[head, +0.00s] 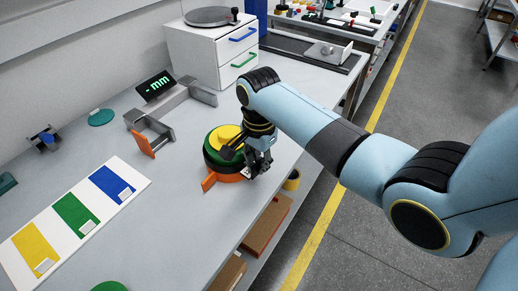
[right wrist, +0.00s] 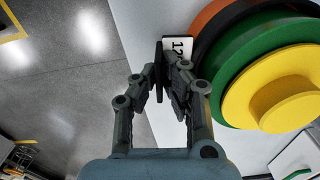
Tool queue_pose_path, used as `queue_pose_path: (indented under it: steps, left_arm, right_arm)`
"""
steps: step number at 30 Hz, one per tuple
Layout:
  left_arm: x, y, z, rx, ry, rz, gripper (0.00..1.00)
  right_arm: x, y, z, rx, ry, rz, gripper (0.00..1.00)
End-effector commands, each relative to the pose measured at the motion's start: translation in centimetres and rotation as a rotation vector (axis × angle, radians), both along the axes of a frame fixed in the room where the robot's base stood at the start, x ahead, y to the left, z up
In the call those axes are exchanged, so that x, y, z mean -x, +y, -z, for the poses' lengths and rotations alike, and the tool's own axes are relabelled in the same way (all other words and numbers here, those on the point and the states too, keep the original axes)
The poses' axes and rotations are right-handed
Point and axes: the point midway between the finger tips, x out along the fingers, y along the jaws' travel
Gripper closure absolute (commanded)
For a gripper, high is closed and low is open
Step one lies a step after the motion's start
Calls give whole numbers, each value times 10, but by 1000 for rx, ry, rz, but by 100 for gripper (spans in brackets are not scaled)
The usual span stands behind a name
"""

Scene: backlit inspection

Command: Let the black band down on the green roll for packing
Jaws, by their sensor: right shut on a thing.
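The green roll also shows in the right wrist view (right wrist: 238,58), at the right. My right gripper (head: 258,165) is beside the stack at its right side in the head view. In the right wrist view its fingers (right wrist: 166,72) are shut on a thin dark piece (right wrist: 159,52), which I take to be the black band. Most of that piece is hidden by the fingers. My left gripper is not in view.
A white label (right wrist: 178,47) is next to the orange base. A white board with yellow, green and blue panels (head: 139,178) lies at left. A grey bracket (head: 150,130) and a white drawer unit (head: 203,50) stand farther back. The table's front edge is close to the stack.

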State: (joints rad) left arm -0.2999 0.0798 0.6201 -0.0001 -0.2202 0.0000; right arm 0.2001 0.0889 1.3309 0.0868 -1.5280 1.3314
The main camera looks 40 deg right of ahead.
Motion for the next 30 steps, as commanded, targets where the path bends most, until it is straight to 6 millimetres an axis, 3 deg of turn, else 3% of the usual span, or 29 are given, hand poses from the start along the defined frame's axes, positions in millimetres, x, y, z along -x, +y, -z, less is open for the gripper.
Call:
queue_pose_path:
  steps: [6, 7, 13, 23, 30]
  left_arm:
    - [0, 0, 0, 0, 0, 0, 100]
    - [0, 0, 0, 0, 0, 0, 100]
    - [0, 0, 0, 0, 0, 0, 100]
    - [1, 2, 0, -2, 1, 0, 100]
    - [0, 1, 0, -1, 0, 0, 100]
  right_arm:
    - [0, 0, 0, -1, 1, 0, 100]
    - [0, 0, 0, -1, 1, 0, 92]
    - [0, 0, 0, -1, 1, 0, 67]
    - [0, 0, -6, 0, -1, 0, 67]
    - [-1, 0, -51, 0, -4, -1, 67]
